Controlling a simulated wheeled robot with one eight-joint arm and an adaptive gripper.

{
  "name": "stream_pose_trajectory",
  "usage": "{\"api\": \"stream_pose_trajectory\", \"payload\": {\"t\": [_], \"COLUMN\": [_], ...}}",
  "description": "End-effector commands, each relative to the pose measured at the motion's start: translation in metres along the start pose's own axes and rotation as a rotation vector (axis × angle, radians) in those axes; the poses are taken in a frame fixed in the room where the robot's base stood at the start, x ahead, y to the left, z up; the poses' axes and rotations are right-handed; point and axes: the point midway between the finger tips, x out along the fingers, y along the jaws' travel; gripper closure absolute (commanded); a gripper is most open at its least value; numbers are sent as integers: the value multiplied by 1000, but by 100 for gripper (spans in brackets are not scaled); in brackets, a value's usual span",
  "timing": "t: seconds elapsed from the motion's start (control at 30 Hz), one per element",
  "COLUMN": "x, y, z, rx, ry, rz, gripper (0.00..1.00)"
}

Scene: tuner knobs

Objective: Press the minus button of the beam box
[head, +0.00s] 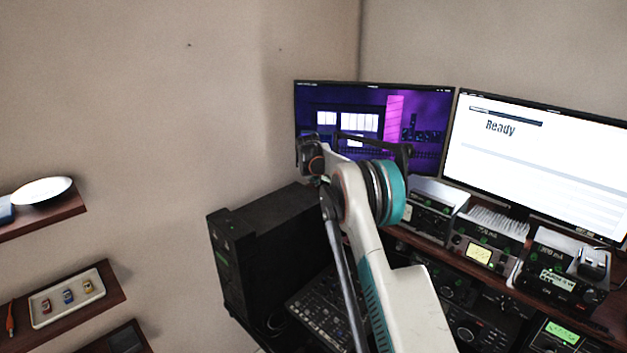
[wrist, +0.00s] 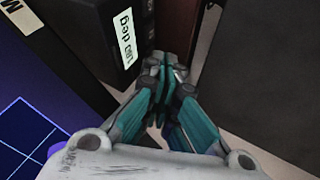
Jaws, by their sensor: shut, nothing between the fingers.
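A black box with a white display reading what looks like "180 deg" (wrist: 128,45) stands at the upper left in the wrist view. It looks like the beam box, turned on its side in this picture. My gripper (wrist: 165,68) is shut and empty, its fingertips close beside the box's right edge. I cannot tell whether they touch it. No minus button can be made out; the fingers may cover it. In the head view my arm hides the fingers and this box.
A purple monitor (head: 425,108) and a white "Ready" monitor (head: 540,160) stand behind the arm. Several radio boxes, including one with a yellow meter (head: 480,254), line the shelf at right. A black computer tower (head: 235,270) is left. A dark panel (wrist: 275,70) fills the wrist view's right.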

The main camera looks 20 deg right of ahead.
Motion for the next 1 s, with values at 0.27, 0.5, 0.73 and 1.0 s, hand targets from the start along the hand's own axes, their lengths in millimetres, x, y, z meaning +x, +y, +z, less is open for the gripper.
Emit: {"api": "stream_pose_trajectory", "payload": {"t": [0.27, 0.5, 0.73, 1.0], "x": [6, 8, 5, -23], "y": [12, 16, 16, 16], "z": [0, 1, 1, -1], "rx": [1, 1, 0, -1], "ry": [-1, 0, 0, 1], "rz": [1, 2, 3, 3], "gripper": [100, 100, 100, 100]}}
